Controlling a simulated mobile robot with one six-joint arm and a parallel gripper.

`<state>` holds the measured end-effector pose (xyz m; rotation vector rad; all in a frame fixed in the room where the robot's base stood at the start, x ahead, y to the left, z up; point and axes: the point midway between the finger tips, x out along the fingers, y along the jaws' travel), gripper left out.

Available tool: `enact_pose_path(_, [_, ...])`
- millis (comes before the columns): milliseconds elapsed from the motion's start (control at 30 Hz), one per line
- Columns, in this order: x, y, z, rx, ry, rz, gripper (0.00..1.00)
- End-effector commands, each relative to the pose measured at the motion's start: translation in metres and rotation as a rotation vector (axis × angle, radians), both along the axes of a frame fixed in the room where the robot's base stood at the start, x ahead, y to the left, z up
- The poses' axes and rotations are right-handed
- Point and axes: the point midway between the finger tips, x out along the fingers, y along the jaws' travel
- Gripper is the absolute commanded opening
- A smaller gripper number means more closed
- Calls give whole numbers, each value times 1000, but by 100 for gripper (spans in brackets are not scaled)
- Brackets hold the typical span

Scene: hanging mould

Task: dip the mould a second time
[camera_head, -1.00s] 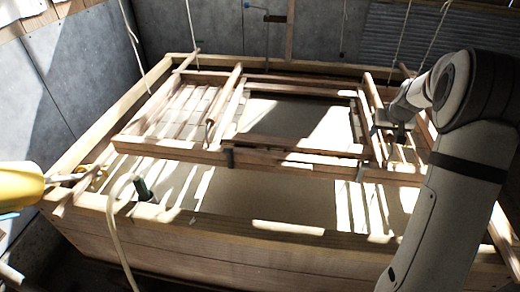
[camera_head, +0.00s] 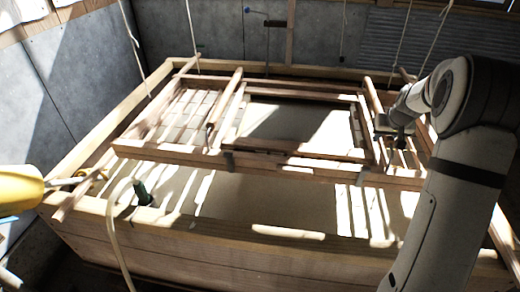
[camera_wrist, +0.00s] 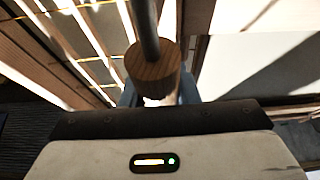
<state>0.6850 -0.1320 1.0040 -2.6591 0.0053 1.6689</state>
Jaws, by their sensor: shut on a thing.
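The mould (camera_head: 292,162) is a wooden frame hanging level, or nearly so, over the open wooden vat (camera_head: 190,226). Its screen area shows pale and sunlit with dark shadow across it. My gripper (camera_head: 398,138) is at the mould's right side in the head view. In the wrist view my gripper (camera_wrist: 160,98) is shut around a handle with a round wooden end (camera_wrist: 153,63) and a dark rod. The fingertips are mostly hidden behind this wooden end. I cannot tell whether the mould's underside touches the liquid (camera_head: 270,195).
Ropes (camera_head: 190,35) run up from the mould. A pale hose (camera_head: 114,225) and a dark green object (camera_head: 142,193) are at the vat's front left rim. A yellow object (camera_head: 20,188) stands at far left. Grey walls close in the back and left.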

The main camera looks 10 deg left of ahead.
Motion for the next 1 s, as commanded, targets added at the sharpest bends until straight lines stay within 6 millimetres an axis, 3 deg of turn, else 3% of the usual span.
enact_pose_path(367, [0, 0, -8, 0, -3, -1, 0])
enact_pose_path(1000, [-1, 0, -100, 0, -60, -1, 0])
